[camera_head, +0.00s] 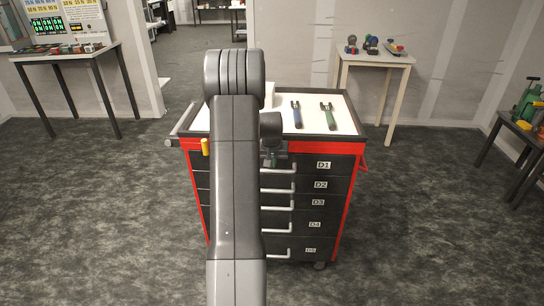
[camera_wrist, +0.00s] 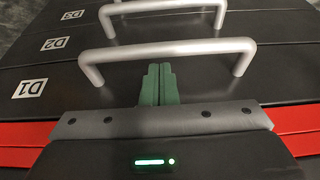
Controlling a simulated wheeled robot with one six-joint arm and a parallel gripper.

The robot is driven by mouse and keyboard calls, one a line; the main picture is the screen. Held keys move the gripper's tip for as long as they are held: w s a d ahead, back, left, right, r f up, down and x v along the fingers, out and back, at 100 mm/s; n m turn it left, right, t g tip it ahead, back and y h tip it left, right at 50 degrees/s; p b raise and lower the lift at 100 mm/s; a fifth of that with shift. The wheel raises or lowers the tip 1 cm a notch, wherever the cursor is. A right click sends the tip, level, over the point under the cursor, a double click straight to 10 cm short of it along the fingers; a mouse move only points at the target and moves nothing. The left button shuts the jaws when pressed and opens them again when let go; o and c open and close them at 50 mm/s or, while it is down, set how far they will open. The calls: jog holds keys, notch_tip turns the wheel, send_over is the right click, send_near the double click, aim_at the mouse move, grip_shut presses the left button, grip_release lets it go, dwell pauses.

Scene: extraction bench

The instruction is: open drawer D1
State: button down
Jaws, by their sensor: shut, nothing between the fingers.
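Drawer D1 (camera_head: 339,166) is the top drawer of a black and red tool cabinet and looks flush with the front. Its label shows at the left in the wrist view (camera_wrist: 30,88). Its silver bar handle (camera_wrist: 165,50) crosses the middle of that view; in the head view the handle (camera_head: 280,171) is partly hidden by my arm. My gripper (camera_wrist: 156,68) has its green fingers shut and empty. In the wrist view the fingertips end just short of the handle bar, near its middle; I cannot tell whether they touch it. In the head view my gripper (camera_head: 272,158) is at the cabinet's upper front.
Drawers D2 (camera_head: 332,186) to D5 (camera_head: 322,251) lie below, each with a similar handle. Tables stand at the left, back right and far right. The floor around the cabinet is clear.

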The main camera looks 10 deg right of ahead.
jog(key=shift+w+f, duration=0.1)
jog(key=shift+f, duration=0.2)
jog(key=shift+s+a, duration=0.15)
jog(key=shift+s, duration=0.35)
jog(key=s+a+b, duration=0.4)
jog(key=s, duration=1)
jog(key=s+a+b, duration=0.4)
jog(key=s, duration=1)
jog(key=shift+r, duration=0.1)
